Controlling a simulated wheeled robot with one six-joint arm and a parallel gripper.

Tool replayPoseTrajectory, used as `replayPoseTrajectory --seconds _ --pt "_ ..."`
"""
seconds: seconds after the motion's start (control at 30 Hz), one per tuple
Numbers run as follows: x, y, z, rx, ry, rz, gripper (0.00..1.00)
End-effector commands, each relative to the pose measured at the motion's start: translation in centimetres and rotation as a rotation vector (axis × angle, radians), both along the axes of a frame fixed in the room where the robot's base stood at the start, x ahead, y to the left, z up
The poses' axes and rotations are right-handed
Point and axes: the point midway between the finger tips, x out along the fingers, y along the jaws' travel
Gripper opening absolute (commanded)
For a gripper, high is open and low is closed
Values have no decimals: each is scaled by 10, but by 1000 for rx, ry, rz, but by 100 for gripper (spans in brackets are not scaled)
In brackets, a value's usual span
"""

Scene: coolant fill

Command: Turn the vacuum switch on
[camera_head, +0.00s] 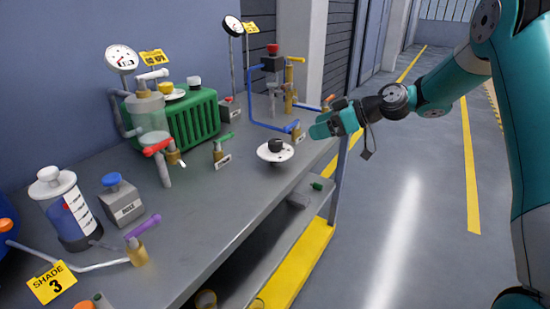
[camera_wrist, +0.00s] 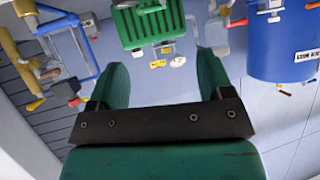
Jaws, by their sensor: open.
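No control is readably marked as the vacuum switch, so I cannot tell which one it is. A grey box with a red knob (camera_head: 230,108) stands beside the green ribbed unit (camera_head: 195,118). A grey box with a blue button (camera_head: 120,200) stands at the left. A black knob on a white round plate (camera_head: 275,150) sits near the bench's front edge. My gripper (camera_head: 322,127) is right of that plate, apart from it, beside the bench edge. In the wrist view my gripper (camera_wrist: 160,82) is open, with nothing between its green fingers.
The grey bench (camera_head: 215,210) holds several valves, gauges (camera_head: 121,59) and pipes. A clear tank (camera_head: 150,120) and a reservoir with blue liquid (camera_head: 70,210) stand up from it. A blue pipe (camera_head: 262,124) is near my gripper. The floor (camera_head: 410,200) right of the bench is clear.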

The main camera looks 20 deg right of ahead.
Motion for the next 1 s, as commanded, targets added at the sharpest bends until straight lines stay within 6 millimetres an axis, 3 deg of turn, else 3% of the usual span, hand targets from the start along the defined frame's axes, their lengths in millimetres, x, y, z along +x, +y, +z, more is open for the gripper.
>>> replayPoseTrajectory --seconds 0.03,0.1,0.27,1.0 --pt "9 -17 -19 15 -37 -16 74" --pt "17 -32 -27 26 -80 -27 74" --pt "25 -39 -34 34 -118 -33 74" --pt "105 72 -89 33 -115 -31 74"
